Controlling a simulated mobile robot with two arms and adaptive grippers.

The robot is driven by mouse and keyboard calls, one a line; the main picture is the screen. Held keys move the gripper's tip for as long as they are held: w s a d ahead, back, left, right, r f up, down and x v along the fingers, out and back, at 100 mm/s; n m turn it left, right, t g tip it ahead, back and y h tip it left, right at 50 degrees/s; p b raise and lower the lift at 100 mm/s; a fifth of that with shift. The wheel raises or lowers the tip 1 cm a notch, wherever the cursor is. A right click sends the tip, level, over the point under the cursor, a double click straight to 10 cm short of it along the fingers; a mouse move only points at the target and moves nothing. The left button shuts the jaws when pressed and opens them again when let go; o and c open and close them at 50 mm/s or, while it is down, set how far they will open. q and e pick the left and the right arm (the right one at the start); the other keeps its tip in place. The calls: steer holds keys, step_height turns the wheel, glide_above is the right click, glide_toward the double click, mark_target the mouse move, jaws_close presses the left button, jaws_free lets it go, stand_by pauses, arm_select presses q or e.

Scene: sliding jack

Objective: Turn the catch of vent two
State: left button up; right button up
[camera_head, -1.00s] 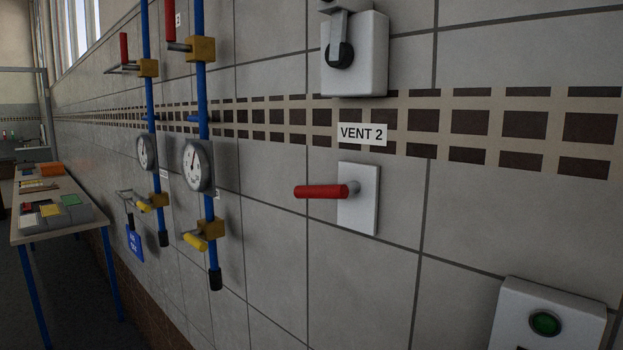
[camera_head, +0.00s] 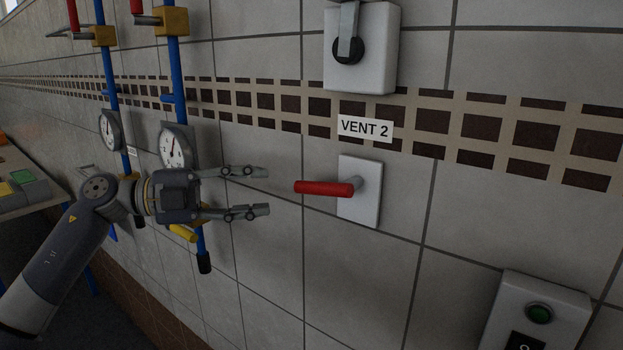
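The catch of vent two is a red handle (camera_head: 322,188) on a white plate (camera_head: 362,205) fixed to the tiled wall. The handle lies level and points left. A "VENT 2" label (camera_head: 365,128) is on the wall above it. My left gripper (camera_head: 267,191) is to the left of the handle's free end. Its two fingers are spread, one above the other, and point right toward the handle, with nothing between them. A gap shows between fingertips and handle. My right gripper is out of view.
Blue pipes (camera_head: 174,85) with gauges (camera_head: 175,148) and a yellow-handled valve (camera_head: 182,233) run behind my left gripper. A white box (camera_head: 360,45) is above the label. A table (camera_head: 30,203) is at left.

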mark_target(306, 187)
arm_select(q)
steer(key=d+p, duration=0.1)
steer(key=d, duration=0.2)
steer(key=w+d+p, duration=0.1)
steer(key=d+p, duration=0.1)
steer(key=d, duration=0.1)
steer(key=d+p, duration=0.1)
steer(key=d, duration=0.2)
steer(key=shift+w+d+r+p, duration=0.1)
steer(key=shift+w+d+p, duration=0.2)
steer(key=shift+w+d, duration=0.2)
steer(key=shift+d, duration=0.35)
steer(key=shift+f, duration=0.2)
steer(key=c, duration=0.9)
jaws_close()
